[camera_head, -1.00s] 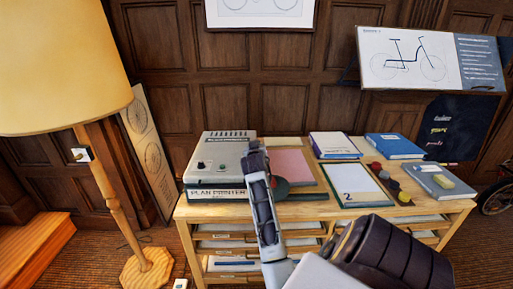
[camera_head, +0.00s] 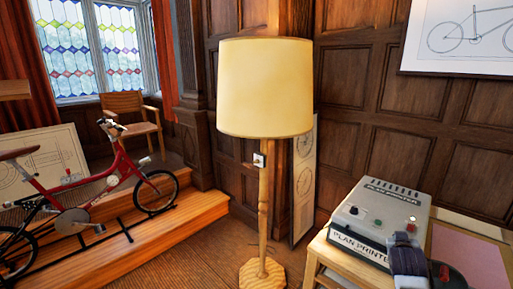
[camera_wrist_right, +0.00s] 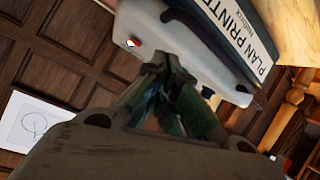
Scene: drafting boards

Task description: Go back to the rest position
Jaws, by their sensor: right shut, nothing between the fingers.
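My right gripper (camera_wrist_right: 165,85) is shut and empty in the right wrist view, its two fingers meeting at the tips. The plan printer (camera_wrist_right: 205,50) is close beyond the fingers there; I cannot tell how wide the gap is. In the head view the plan printer (camera_head: 372,222) stands on the wooden cabinet (camera_head: 322,250) at the right. Part of my right arm (camera_head: 408,262) shows in front of the printer's right side and hides some of it. My left gripper is in neither view.
A floor lamp (camera_head: 264,88) stands left of the cabinet. A red bicycle (camera_head: 105,190) stands by wooden steps (camera_head: 185,222) at the left, with a wooden chair (camera_head: 130,118) behind. A pink sheet (camera_head: 470,258) lies right of the printer.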

